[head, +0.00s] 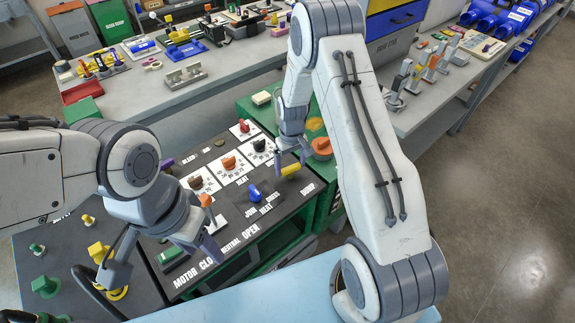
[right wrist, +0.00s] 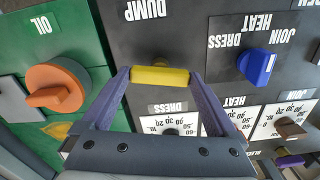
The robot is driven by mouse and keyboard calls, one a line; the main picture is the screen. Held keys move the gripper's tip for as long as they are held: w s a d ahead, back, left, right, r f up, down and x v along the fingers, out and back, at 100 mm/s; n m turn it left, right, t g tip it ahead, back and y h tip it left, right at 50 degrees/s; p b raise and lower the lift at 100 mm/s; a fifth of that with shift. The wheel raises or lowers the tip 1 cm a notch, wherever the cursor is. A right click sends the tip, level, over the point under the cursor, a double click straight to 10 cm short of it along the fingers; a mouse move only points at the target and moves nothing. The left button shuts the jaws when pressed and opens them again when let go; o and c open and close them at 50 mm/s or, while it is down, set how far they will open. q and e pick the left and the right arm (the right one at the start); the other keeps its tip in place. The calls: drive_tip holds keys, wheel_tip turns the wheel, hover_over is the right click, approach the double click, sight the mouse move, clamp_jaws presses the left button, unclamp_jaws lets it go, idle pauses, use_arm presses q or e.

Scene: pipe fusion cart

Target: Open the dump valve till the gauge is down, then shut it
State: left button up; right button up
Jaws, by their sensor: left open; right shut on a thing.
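The dump valve has a yellow bar handle (head: 290,169), which also shows in the right wrist view (right wrist: 160,76) below the word DUMP on the dark panel. My right gripper (right wrist: 158,78) is shut on this handle, one finger at each end. In the head view my right gripper (head: 292,158) reaches down to the handle from above. My left gripper (head: 162,258) is open and empty over the front left of the panel. I cannot make out a gauge needle; the scale cards, such as the DRESS card (right wrist: 172,125), are partly hidden by my right gripper.
A blue JOIN/HEAT/DRESS knob (head: 254,193) is left of the handle in the head view. An orange OIL knob (right wrist: 57,87) is on green housing. Several coloured knobs stand on the panel (head: 285,205). Benches with tools and bins (head: 83,92) lie behind.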

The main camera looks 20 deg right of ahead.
sight(288, 167)
drive_tip(key=shift+w+a+r+n, duration=0.15)
drive_tip(key=shift+w+n, duration=0.15)
drive_tip(key=shift+n, duration=0.8)
drive_tip(key=o, duration=1)
drive_tip(key=shift+a, duration=0.1)
drive_tip(key=shift+s, duration=0.1)
drive_tip(key=shift+r, duration=0.2)
wheel_tip(288, 167, up, 10)
drive_tip(key=b, duration=0.2)
drive_tip(key=shift+a+r, duration=0.15)
